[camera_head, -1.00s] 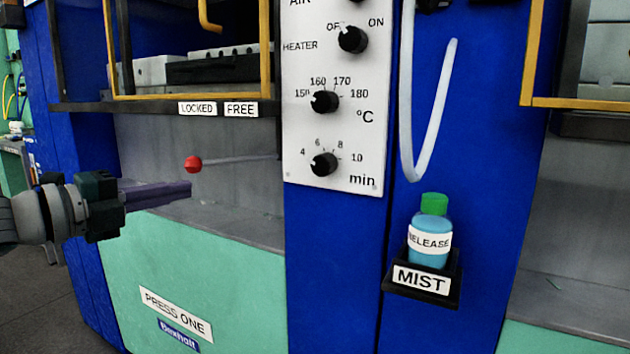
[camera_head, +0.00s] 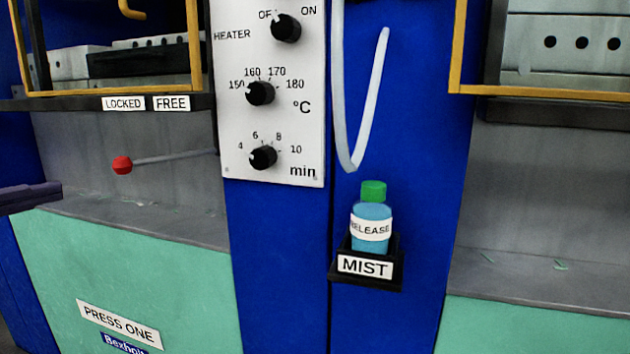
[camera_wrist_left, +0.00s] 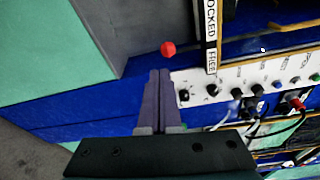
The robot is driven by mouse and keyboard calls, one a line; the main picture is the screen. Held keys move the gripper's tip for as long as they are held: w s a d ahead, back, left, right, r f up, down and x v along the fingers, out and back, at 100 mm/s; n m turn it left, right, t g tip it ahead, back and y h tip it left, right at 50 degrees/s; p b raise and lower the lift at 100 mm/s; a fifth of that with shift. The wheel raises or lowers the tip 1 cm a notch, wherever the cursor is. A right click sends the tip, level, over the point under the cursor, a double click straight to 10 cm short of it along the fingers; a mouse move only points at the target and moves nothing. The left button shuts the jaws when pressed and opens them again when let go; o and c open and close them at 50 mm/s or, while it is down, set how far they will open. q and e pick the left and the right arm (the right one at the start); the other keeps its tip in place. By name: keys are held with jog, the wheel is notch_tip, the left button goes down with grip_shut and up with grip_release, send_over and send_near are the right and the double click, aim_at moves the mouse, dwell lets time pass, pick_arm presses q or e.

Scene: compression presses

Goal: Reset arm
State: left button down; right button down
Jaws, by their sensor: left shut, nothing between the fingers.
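My left gripper (camera_head: 58,192) shows only as its purple-grey fingers at the left edge of the head view. In the left wrist view its two fingers (camera_wrist_left: 159,72) lie together, shut and empty. A lever with a red knob (camera_head: 122,165) stands out below the LOCKED and FREE labels (camera_head: 148,103) of press one. The red knob also shows in the wrist view (camera_wrist_left: 168,48), just beyond the fingertips, with no visible contact. My right gripper is not in view.
A white control panel (camera_head: 270,130) with black dials is right of the lever. A blue bottle with a green cap (camera_head: 372,222) stands in the MIST holder (camera_head: 366,266). A white hose (camera_head: 350,150) hangs above it. Another press opening (camera_head: 560,200) is at the right.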

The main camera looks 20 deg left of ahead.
pick_arm(q)
jog(key=s+d+n+g+y+p, duration=0.3)
jog(key=d+n+p, duration=0.4)
jog(key=d+p, duration=0.1)
jog(key=s+d+n+g+y+p, duration=0.2)
jog(key=s+d+n+g+p, duration=0.15)
jog(key=d+n+p, duration=0.4)
jog(key=s+d+r+n+g+h+p, duration=0.2)
jog(key=s+d+r+n+g+p, duration=0.45)
jog(key=s+d+r+p, duration=0.6)
notch_tip(320, 180, up, 34)
jog(key=s+p, duration=0.1)
jog(key=p, duration=3.2)
jog(key=shift+s+d+m+p, duration=0.2)
jog(key=shift+d+m+p, duration=0.05)
jog(key=shift+m+p, duration=0.15)
